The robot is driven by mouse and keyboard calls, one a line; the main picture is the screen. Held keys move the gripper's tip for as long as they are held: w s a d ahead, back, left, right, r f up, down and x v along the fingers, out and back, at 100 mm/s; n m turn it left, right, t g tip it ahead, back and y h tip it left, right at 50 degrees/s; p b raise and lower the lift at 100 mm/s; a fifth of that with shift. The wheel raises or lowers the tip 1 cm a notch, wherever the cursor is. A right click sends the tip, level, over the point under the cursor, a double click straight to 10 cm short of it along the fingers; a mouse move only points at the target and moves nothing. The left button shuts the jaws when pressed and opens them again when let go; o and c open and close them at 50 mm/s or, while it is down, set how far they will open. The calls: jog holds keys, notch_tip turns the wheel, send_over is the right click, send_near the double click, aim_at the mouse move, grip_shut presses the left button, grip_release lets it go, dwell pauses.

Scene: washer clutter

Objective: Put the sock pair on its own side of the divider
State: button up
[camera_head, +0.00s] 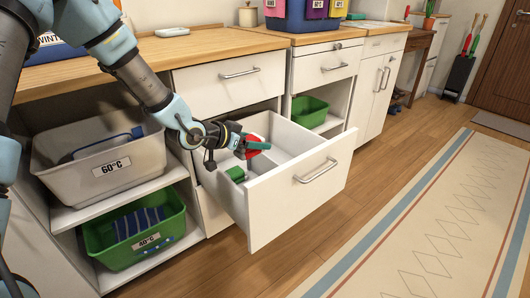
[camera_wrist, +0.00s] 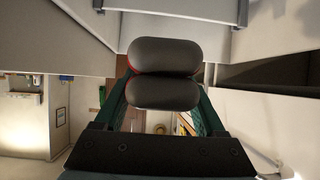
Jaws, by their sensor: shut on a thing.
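My gripper (camera_head: 248,144) is over the open white drawer (camera_head: 300,196), shut on a small red thing (camera_head: 250,153) that looks like the sock pair. Most of it is hidden by the fingers. A pale divider (camera_head: 262,165) runs inside the drawer, partly hidden by my gripper. I cannot tell exactly which side of it the red thing is over, or whether it touches anything. A small green thing (camera_head: 236,173) lies in the drawer's near-left part.
A grey 60°C basket (camera_head: 100,165) and a green 40°C basket (camera_head: 130,240) with a striped blue cloth stand on shelves at left. Another green bin (camera_head: 308,112) is right of the drawer. The wooden countertop (camera_head: 200,47) is above.

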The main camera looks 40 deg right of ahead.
aim_at(238, 156)
jog(key=shift+s+d+f+m+g+b, duration=0.2)
jog(key=shift+s+d+m+g+b, duration=0.15)
jog(key=shift+s+d, duration=0.4)
jog(key=shift+w+d+f+b, duration=0.1)
jog(key=shift+f+b, duration=2.25)
jog(key=shift+f, duration=0.55)
jog(key=o, duration=1.5)
jog(key=p+v, duration=0.2)
jog(key=v, duration=0.8)
jog(key=shift+a+r, duration=0.2)
jog(key=shift+a, duration=0.2)
jog(key=shift+w, duration=0.1)
